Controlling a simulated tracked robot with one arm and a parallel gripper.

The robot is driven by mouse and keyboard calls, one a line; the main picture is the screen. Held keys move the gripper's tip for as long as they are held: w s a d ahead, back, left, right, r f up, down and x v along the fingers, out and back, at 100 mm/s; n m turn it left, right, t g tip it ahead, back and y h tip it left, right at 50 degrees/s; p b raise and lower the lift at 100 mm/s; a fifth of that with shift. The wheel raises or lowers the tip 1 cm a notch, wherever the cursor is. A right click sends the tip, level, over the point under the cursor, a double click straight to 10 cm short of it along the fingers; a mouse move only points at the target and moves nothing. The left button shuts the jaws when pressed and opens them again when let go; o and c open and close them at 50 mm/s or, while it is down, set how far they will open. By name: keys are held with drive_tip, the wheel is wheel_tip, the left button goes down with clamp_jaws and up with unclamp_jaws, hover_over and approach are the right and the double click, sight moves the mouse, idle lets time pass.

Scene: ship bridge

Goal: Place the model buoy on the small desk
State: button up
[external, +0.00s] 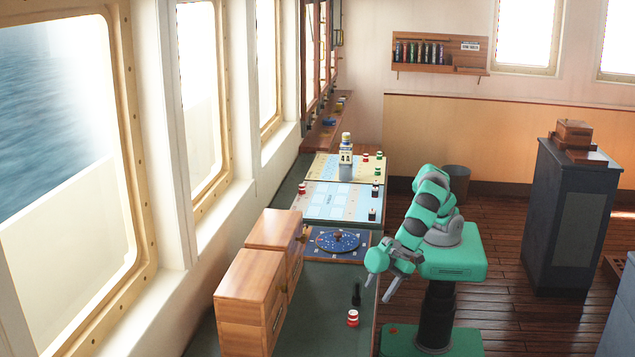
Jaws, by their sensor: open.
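My gripper (388,290) hangs at the right edge of the long green-topped counter (325,290), with its fingers open and nothing seen between them. A small red and white piece, buoy-like in shape (353,318), stands upright on the counter, in front and to the left of my gripper and apart from it. A similar red and white piece (299,189) stands farther back by a chart's corner. I cannot tell which one is the model buoy. No separate small desk is clearly identifiable.
A black upright object (356,295) stands behind the near red and white piece. Wooden cabinets (248,300) line the counter's left. A blue dial board (338,242) and charts (336,203) with small pieces lie behind. A dark cabinet (572,215) stands right; open floor lies between.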

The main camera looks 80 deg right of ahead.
sight(353, 313)
drive_tip(key=w+d+r+n+g+p, duration=0.1)
drive_tip(key=w+r+n+g+p, duration=0.3)
drive_tip(key=w, duration=0.2)
drive_tip(key=x, duration=1.3)
drive_tip(key=shift+s+d+f+b, duration=0.2)
drive_tip(key=shift+d+f+b, duration=0.05)
drive_tip(key=shift+f+b, duration=0.1)
drive_tip(key=c, duration=1.1)
drive_tip(key=shift+r, duration=0.2)
